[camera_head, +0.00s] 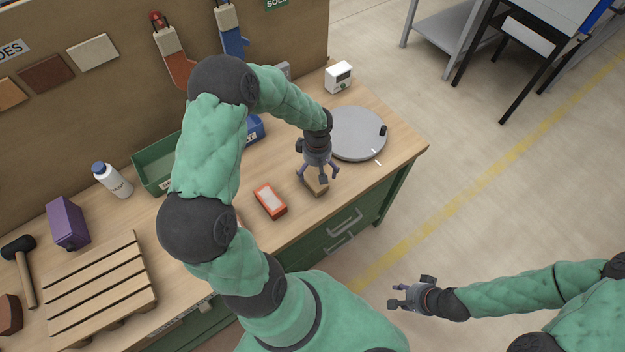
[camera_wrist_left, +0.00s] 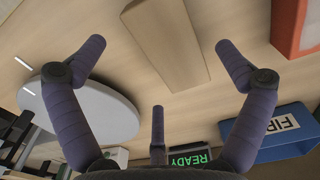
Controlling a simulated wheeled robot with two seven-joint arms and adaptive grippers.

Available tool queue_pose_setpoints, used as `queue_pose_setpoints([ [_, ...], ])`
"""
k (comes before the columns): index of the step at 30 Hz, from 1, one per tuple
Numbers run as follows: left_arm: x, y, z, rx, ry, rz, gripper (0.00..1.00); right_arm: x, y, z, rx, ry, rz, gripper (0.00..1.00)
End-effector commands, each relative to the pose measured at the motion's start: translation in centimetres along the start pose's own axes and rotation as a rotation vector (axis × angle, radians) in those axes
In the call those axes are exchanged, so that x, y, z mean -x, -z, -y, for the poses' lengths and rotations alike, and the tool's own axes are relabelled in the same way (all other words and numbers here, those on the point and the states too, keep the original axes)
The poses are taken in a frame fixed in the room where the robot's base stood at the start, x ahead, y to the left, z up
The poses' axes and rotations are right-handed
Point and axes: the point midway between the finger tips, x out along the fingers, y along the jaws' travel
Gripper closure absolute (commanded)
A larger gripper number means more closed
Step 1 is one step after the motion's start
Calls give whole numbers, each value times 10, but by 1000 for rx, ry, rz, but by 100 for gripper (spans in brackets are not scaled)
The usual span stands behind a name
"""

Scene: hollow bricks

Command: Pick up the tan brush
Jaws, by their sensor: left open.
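The tan brush (camera_head: 317,187) lies on the wooden bench near its front edge, partly hidden by my left gripper (camera_head: 318,174). In the left wrist view the brush (camera_wrist_left: 165,38) is a plain, elongated tan block, and no bristles show. My left gripper is open above it, with its fingers spread and the brush between the two upper fingers, apparently not touched. My right gripper (camera_head: 398,296) is away from the bench at the lower right, over the floor, with its fingers apart and nothing between them.
An orange block with a pale top (camera_head: 270,201) lies just left of the brush. A grey round turntable (camera_head: 357,134) is to its right. A blue bin (camera_wrist_left: 270,140) and a green bin (camera_head: 155,165) stand behind. A slatted wooden pallet (camera_head: 98,290) is at the left.

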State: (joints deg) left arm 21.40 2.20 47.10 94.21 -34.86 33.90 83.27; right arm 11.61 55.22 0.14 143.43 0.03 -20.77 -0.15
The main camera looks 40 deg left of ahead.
Motion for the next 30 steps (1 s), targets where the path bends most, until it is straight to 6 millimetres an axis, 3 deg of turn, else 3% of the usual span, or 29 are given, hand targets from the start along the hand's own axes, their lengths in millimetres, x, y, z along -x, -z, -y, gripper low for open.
queue_pose_setpoints([
  [6,-32,2,4,-1,3,2,0,-3,0,-1,0,0,0,60],
  [14,-37,3,4,0,0,1,0,-3,0,-1,0,0,0,60],
  [15,-37,3,4,0,0,1,3,-3,0,-1,0,0,0,60],
  [17,-37,3,4,0,0,1,20,-3,0,-1,0,0,0,60],
  [21,-37,2,4,-1,0,1,59,-3,0,-1,0,0,0,60],
  [30,-36,2,4,-1,1,1,62,-3,0,-1,0,0,0,60],
])
